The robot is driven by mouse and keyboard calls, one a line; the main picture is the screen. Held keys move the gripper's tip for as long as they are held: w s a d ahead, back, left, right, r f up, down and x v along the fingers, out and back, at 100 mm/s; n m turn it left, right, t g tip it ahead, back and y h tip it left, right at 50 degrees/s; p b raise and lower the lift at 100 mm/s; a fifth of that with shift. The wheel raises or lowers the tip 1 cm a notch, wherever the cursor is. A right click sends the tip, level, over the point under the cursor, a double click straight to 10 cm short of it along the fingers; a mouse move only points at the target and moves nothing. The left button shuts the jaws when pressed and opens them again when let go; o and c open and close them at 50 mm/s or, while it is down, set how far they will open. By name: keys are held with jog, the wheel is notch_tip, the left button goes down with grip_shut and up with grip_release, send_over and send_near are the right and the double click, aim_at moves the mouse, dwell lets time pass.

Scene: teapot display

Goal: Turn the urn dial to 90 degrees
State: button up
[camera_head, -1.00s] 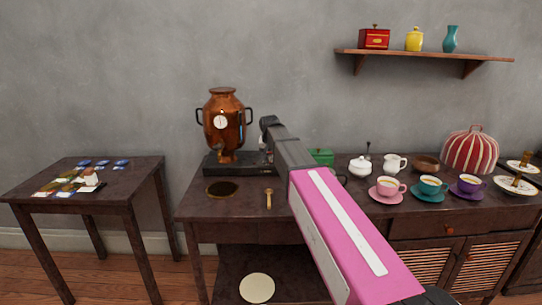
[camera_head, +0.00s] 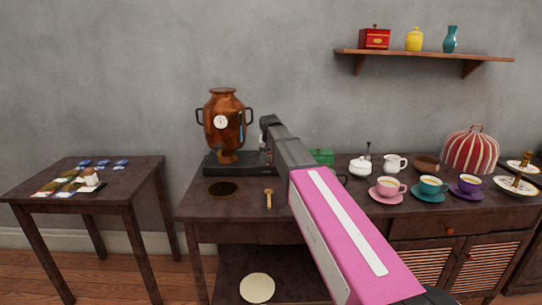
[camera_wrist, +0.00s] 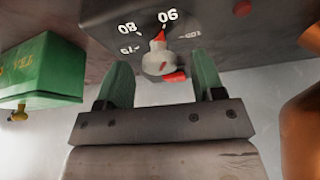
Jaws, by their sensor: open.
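The copper urn (camera_head: 228,115) stands on a dark base (camera_head: 225,168) on the table, with a round white gauge on its front. In the wrist view, which looks upside down, the dial (camera_wrist: 157,62) is a pale knob with a red pointer on a dark face marked 80, 90 and 100. The pointer is at or close to the 90 mark; I cannot tell exactly. My gripper (camera_wrist: 160,66) is open, with one green finger on each side of the knob and visible gaps. In the head view my arm hides the dial and fingers.
A green box (camera_wrist: 42,68) is close beside my gripper in the wrist view. A spoon (camera_head: 268,197) and dark disc (camera_head: 223,189) lie in front of the urn. Cups, a white sugar pot (camera_head: 360,167) and a striped cosy (camera_head: 470,150) stand right of my arm.

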jog(key=v, duration=1)
jog(key=shift+s+r, duration=0.15)
jog(key=shift+s, duration=0.05)
